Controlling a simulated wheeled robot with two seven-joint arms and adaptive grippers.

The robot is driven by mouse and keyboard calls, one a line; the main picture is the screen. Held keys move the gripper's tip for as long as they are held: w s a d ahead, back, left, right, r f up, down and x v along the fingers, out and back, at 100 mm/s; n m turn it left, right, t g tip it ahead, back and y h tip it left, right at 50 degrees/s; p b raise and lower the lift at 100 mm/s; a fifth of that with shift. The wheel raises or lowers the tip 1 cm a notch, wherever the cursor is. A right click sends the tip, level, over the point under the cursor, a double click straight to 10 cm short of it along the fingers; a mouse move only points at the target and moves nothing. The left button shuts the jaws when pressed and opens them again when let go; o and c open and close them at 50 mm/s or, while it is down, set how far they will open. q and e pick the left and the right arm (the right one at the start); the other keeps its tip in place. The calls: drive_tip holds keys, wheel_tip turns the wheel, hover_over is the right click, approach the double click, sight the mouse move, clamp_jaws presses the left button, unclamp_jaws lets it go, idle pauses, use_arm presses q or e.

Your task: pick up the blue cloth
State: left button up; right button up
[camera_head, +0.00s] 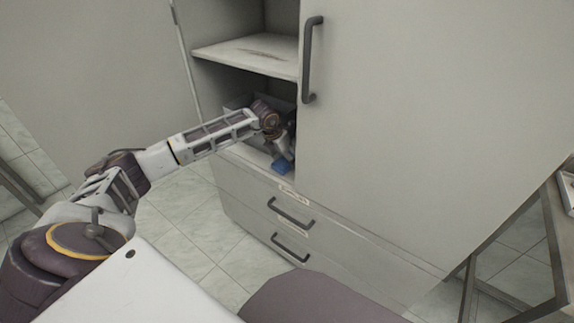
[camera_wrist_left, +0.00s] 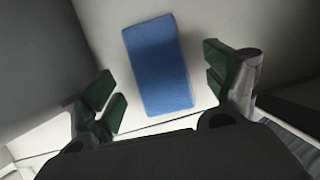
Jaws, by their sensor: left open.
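The blue cloth (camera_head: 282,166) lies on the lower shelf of the cabinet, near its front edge. In the left wrist view the blue cloth (camera_wrist_left: 158,64) is a flat folded rectangle on a pale surface. My left gripper (camera_head: 285,155) reaches into the open side of the cabinet, at the cloth. In the left wrist view my left gripper (camera_wrist_left: 163,88) is open, with one green-padded finger on each side of the cloth and a gap between each finger and the cloth. Nothing is between the pads in a grip. My right gripper is not in view.
The cabinet (camera_head: 420,120) has a closed right door with a dark handle (camera_head: 312,60). An upper shelf (camera_head: 250,54) lies above my left forearm. Drawers with dark handles (camera_head: 290,213) are below. A metal-framed table (camera_head: 553,235) stands at the right. Tiled floor (camera_head: 180,235) shows at left.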

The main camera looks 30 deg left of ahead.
use_arm(q)
drive_tip(key=shift+x, duration=1.15)
drive_tip(key=shift+c, duration=0.3)
drive_tip(key=c, duration=0.9)
